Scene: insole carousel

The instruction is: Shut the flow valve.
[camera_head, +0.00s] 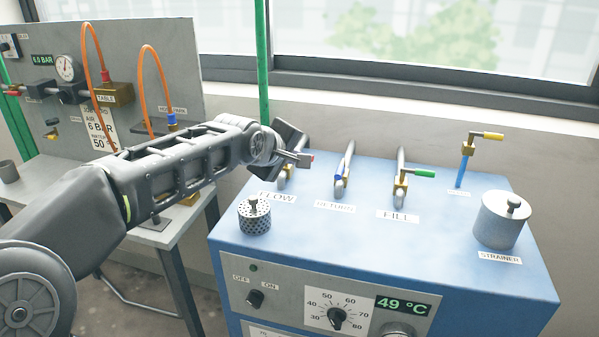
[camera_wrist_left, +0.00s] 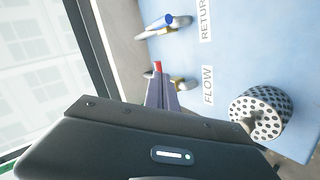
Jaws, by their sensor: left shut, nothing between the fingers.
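The flow valve (camera_head: 283,182) is a brass body on a grey pipe at the back left of the blue cabinet, behind the FLOW label (camera_head: 277,198). Its red handle tip (camera_head: 311,157) shows just past my left gripper (camera_head: 302,159), which is shut and empty. In the left wrist view the red tip (camera_wrist_left: 157,66) stands at the ends of the shut fingers (camera_wrist_left: 162,88), with the brass body (camera_wrist_left: 184,84) close beside them. The rest of the handle is hidden by the fingers. Whether they touch it, I cannot tell. My right gripper is not in view.
The return valve's blue handle (camera_head: 338,172) and the fill valve's green handle (camera_head: 424,173) stand to the right. A perforated strainer basket (camera_head: 254,215) sits in front of the flow valve. A lidded strainer pot (camera_head: 502,220) is at the right. The cabinet top's (camera_head: 340,235) front middle is clear.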

